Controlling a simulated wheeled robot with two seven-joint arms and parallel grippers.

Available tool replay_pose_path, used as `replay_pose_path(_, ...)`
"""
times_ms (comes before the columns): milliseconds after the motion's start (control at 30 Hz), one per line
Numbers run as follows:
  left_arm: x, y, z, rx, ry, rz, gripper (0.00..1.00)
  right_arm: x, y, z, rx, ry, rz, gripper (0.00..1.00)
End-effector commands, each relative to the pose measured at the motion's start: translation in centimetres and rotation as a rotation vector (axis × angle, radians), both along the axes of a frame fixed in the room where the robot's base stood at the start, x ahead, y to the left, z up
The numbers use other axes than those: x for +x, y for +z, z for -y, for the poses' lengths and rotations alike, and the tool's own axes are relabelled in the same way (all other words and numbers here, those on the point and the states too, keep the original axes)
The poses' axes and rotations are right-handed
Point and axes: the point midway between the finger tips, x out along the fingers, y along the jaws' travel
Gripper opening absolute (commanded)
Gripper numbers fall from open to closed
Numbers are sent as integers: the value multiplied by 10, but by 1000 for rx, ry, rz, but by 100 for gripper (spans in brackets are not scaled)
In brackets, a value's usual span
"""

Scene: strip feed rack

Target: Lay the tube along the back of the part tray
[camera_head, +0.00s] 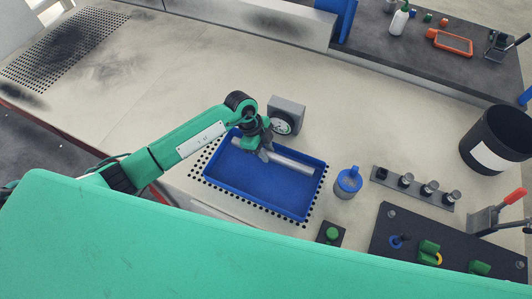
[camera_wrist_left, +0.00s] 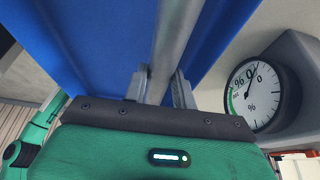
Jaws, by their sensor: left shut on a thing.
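A grey metal tube (camera_head: 292,165) lies along the far side of the blue part tray (camera_head: 259,186) in the head view. It runs from the gripper towards the tray's right end. My left gripper (camera_head: 265,153) is over the tray's back left part, shut on the tube. In the left wrist view the tube (camera_wrist_left: 171,45) passes between the two fingers of my left gripper (camera_wrist_left: 160,90), with the blue tray (camera_wrist_left: 95,45) around it. Whether the tube touches the tray floor I cannot tell. My right gripper is not in view.
A grey box with a dial gauge (camera_head: 284,117) stands just behind the tray. A blue-lidded jar (camera_head: 347,182) is right of the tray, and a green button box (camera_head: 331,233) is in front. A rack with several metal pieces (camera_head: 415,188) stands further right.

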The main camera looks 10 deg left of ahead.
Motion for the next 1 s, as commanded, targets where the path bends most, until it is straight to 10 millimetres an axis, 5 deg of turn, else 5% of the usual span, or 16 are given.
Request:
replay_pose_path(133, 1, -19, 0, -1, 2, -1, 0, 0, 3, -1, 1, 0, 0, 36)
replay_pose_path(400, 1, -25, 0, -1, 0, 1, 0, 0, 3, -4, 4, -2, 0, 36)
replay_pose_path(433, 0, -25, 0, 0, 0, 0, 31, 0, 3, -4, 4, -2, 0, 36)
replay_pose_path(533, 0, -25, 0, 0, 0, 0, 49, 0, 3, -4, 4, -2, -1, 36)
replay_pose_path(1000, 3, -7, -8, 0, 0, 3, 49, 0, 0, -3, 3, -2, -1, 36)
